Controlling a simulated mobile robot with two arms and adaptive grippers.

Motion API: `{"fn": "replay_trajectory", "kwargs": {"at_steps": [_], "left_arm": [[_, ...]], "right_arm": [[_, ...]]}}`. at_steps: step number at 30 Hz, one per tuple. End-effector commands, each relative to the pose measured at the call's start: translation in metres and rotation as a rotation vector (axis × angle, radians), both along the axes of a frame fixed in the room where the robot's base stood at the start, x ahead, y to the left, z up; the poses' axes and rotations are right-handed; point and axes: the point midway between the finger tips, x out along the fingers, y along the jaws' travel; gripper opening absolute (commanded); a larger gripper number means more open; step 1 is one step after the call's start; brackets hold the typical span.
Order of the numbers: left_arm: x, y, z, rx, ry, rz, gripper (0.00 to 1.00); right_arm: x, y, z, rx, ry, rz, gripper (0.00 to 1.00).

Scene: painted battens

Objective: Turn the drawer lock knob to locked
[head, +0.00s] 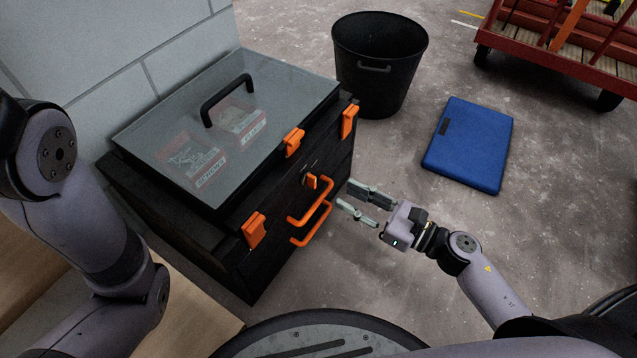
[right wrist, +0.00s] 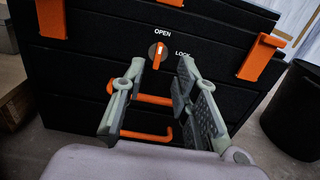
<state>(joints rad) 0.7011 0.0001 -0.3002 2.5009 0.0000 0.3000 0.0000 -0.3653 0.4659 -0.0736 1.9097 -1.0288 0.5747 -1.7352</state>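The drawer lock knob (head: 312,182) is a small orange lever on the front of a black toolbox (head: 220,262), above orange drawer handles (head: 309,207). In the right wrist view the knob (right wrist: 157,54) stands nearly upright, its upper end towards the word OPEN; the word LOCK is to its right. My right gripper (head: 346,194) is open and empty in front of the toolbox. In the right wrist view its fingers (right wrist: 161,68) are spread, with the knob showing in the gap beyond the tips; they look apart from it. My left arm shows at the left, but its gripper is out of view.
Orange latches (head: 254,230) stick out along the toolbox front. A clear lid with a black handle (head: 228,97) covers red boxes. A black bin (head: 379,65), a blue flat case (head: 468,143) and a red cart (head: 560,50) stand beyond.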

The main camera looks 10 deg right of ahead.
Motion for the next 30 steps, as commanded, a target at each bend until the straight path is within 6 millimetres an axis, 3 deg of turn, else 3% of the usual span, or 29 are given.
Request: {"fn": "replay_trajectory", "kwargs": {"at_steps": [6, 12, 26, 30], "left_arm": [[0.0, 0.0, -0.011, 0.0, 0.0, 0.0, 0.4], [0.0, 0.0, -0.014, 0.0, 0.0, 0.0, 0.4], [0.0, 0.0, -0.015, 0.001, 0.0, 0.0, 0.4], [0.0, 0.0, -0.015, 0.0, 0.0, 0.0, 0.4]], "right_arm": [[0.034, 0.032, -0.001, -0.001, -0.004, 0.001, 0.28], [0.053, 0.052, 0.0, -0.001, -0.001, 0.0, 0.28], [0.061, 0.06, 0.0, 0.0, 0.001, -0.001, 0.28], [0.061, 0.06, 0.0, 0.0, 0.001, -0.001, 0.19]]}}
